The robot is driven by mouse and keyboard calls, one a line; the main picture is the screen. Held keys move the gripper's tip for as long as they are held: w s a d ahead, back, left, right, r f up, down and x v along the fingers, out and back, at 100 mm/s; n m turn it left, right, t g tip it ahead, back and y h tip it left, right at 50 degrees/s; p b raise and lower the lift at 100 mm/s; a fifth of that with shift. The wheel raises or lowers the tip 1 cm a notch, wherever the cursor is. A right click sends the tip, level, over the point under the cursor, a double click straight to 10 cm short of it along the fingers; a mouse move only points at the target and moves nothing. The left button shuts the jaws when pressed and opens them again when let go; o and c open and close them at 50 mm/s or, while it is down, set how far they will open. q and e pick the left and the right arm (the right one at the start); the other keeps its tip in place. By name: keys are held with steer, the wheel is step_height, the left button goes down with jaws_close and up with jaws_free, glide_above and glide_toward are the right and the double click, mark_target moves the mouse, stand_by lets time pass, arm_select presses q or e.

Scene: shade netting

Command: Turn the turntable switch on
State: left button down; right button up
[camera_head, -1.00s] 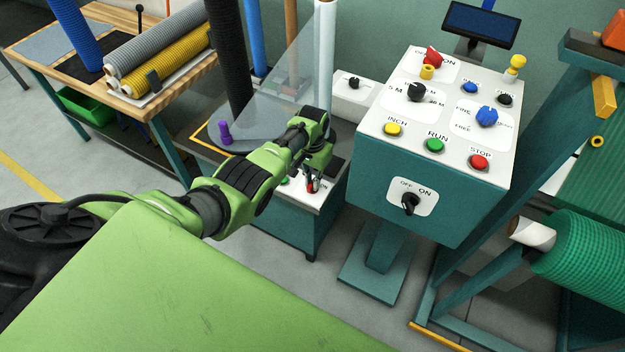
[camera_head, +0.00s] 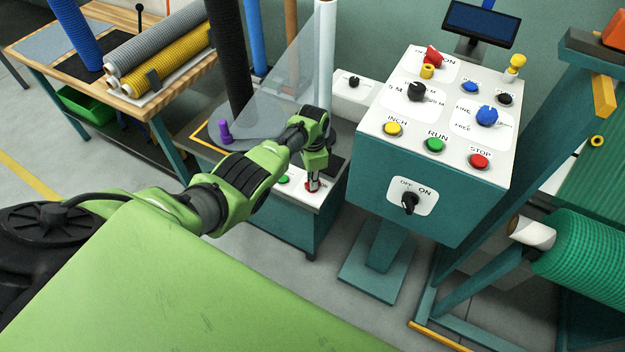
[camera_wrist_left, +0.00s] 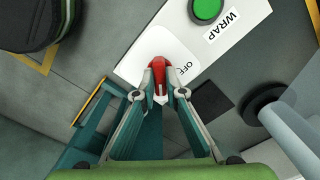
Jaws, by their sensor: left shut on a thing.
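The turntable switch is a red knob (camera_wrist_left: 158,72) on a white plate of the low teal box; it also shows as a small red spot in the head view (camera_head: 311,188). My left gripper (camera_wrist_left: 164,94) is shut on this knob, one fingertip on each side. In the head view the left gripper (camera_head: 313,182) reaches down to the box from above. An OFF label (camera_wrist_left: 184,70) shows right of the knob in the wrist view. The ON label is not visible, and I cannot tell the knob's setting. My right gripper is not in view.
A green WRAP button (camera_wrist_left: 207,8) is beside the switch. The tall control box (camera_head: 435,190) with several buttons and a black OFF/ON knob (camera_head: 410,202) stands to the right. A clear sheet (camera_head: 285,85) and a dark roll (camera_head: 230,60) rise behind my arm.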

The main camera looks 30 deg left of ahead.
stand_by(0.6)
arm_select(q)
steer(key=c, duration=2.1)
jaws_free()
steer(key=shift+r, duration=0.7)
step_height(320, 180, up, 11)
steer(key=shift+f, duration=0.2)
